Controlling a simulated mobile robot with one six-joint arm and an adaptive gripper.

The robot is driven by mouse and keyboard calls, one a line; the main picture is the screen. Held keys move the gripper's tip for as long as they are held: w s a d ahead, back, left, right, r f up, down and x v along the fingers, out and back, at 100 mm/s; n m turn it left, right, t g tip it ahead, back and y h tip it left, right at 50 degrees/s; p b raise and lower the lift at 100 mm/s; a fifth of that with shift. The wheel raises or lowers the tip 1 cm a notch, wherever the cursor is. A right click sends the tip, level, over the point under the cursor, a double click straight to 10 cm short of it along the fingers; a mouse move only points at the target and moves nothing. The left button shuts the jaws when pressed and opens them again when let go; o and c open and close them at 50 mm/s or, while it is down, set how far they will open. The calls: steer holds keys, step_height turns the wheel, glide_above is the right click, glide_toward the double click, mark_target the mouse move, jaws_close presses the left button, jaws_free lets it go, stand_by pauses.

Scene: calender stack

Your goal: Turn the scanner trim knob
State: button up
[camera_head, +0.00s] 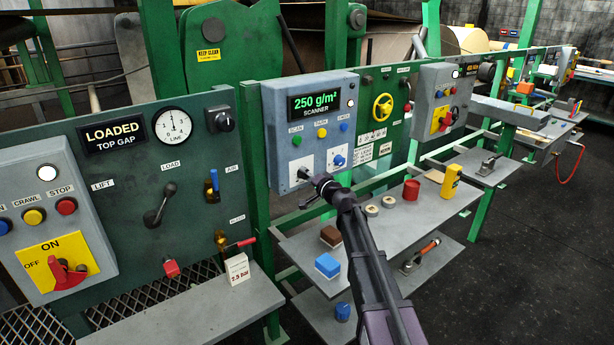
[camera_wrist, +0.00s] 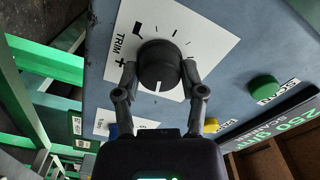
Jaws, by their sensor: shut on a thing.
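The scanner trim knob (camera_wrist: 159,66) is a round black dial with a white pointer line. It sits on a white plate (camera_wrist: 205,42) marked TRIM with a minus, a plus and tick marks. In the wrist view the pointer line is toward the bottom of the picture. My gripper (camera_wrist: 159,74) is shut on the knob, one finger at each side. The scanner display (camera_head: 320,103) reads 250 g/m².
A blue knob (camera_head: 339,160) is on the same box, right of my gripper. Green, yellow and blue buttons are above. A grey shelf (camera_head: 440,212) below holds a red cylinder (camera_head: 411,190), a yellow device (camera_head: 450,181) and blocks. Green posts stand beside the box.

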steer(key=shift+w, duration=0.15)
steer(key=o, duration=1.1)
steer(key=shift+o, duration=0.2)
steer(key=v, duration=1.2)
steer(key=shift+a, duration=0.1)
